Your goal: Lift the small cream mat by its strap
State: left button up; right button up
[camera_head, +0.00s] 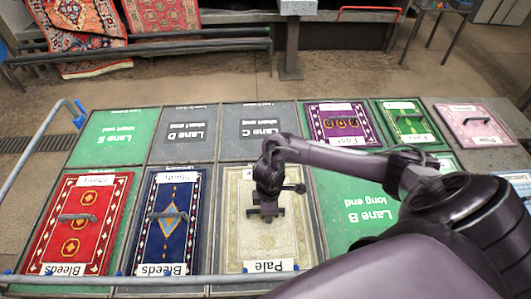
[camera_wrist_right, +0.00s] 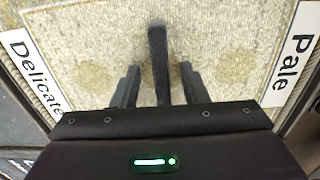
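The cream mat (camera_head: 240,243) lies flat in the middle of the front row, with a "Pale" label at its near end. In the right wrist view the mat (camera_wrist_right: 85,40) fills most of the picture, with labels "Delicate" and "Pale" at its two ends. Its dark strap (camera_wrist_right: 157,40) stands out between the fingers of my right gripper (camera_wrist_right: 158,82). The fingers are open, with a gap on each side of the strap. In the head view my right gripper (camera_head: 266,209) is over the mat's middle and hides most of the strap. My left gripper is not in view.
A red mat (camera_head: 100,225) and a blue mat (camera_head: 146,236) lie to the left. The green "Lane B" panel (camera_head: 335,240) to the right is bare but partly behind my arm. Purple (camera_head: 365,138), green (camera_head: 390,109) and pink (camera_head: 458,115) mats lie at the back right. A rail (camera_head: 170,279) runs along the front.

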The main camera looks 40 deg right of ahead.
jog(key=shift+c, duration=0.3)
grip_shut()
dwell(0.3)
